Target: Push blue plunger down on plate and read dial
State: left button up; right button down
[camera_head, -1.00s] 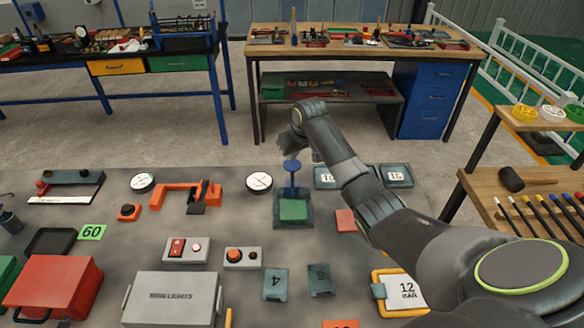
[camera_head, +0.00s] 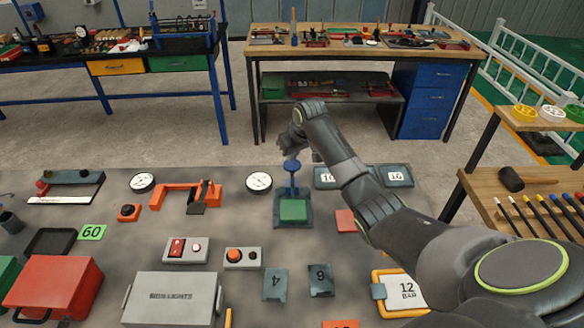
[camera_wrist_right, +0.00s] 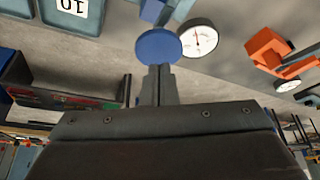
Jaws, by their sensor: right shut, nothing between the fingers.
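The blue plunger (camera_head: 291,167) stands upright at the back of a dark plate (camera_head: 279,222) that bears a green block (camera_head: 293,209). A white round dial (camera_head: 259,182) lies just left of the plunger. In the right wrist view the plunger's round blue top (camera_wrist_right: 158,46) is right at my fingertips, and the dial (camera_wrist_right: 198,38) shows a thin needle; its marks are too small to read. My right gripper (camera_head: 290,152) is shut and empty, just above the plunger top; I cannot tell whether it touches. My left gripper is not in view.
Another dial (camera_head: 143,182) and an orange clamp-like fixture (camera_head: 180,194) are to the left. Numbered dark tiles (camera_head: 396,176) are to the right and in front. A grey box (camera_head: 171,299) and a red box (camera_head: 53,286) stand nearer.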

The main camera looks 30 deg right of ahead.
aim_at(293, 165)
jog(key=shift+f+b, duration=0.7)
jog(key=shift+f, duration=0.95)
dwell(0.4)
jog(key=shift+s+f, duration=0.15)
jog(key=shift+f, duration=0.05)
dwell(0.3)
jog(key=shift+r+p, duration=0.8)
jog(key=shift+p, duration=0.15)
notch_tip(293, 165, up, 6)
jog(key=p, duration=0.6)
jog(key=shift+f, duration=0.15)
jog(key=shift+f, duration=0.1)
